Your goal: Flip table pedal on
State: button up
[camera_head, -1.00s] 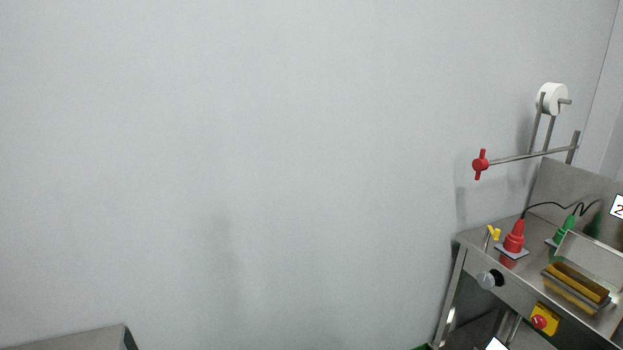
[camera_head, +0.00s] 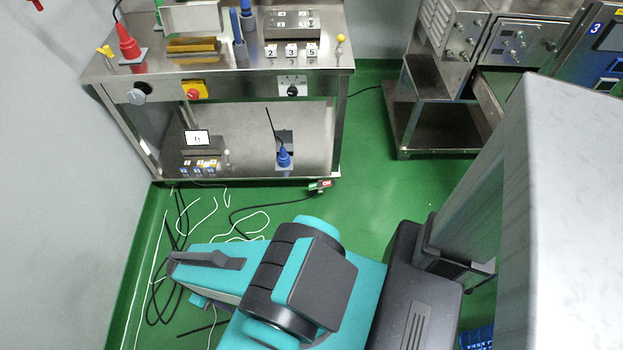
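A small box with red and green faces (camera_head: 319,186), which looks like the table pedal, lies on the green floor at the foot of the steel table (camera_head: 250,84), near its right front leg. It is too small to tell which way it is set. My teal and dark grey arm (camera_head: 300,275) is folded in the lower middle, in front of the table and apart from the box. A dark grey end part (camera_head: 210,260) at its left may be my gripper. Its fingers cannot be made out, and I see nothing held.
Black and white cables (camera_head: 185,235) lie loose on the floor to the left of and under my arm. A second steel machine stand (camera_head: 405,110) is at the right back. Green floor (camera_head: 365,150) is clear between the table and this stand. A grey wall borders the left.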

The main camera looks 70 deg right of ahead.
aim_at(324, 184)
jog(key=z, duration=0.8)
jog(key=k, duration=0.85)
jog(key=u, duration=1.05)
jog(key=i, duration=0.5)
jog(key=z, duration=0.2)
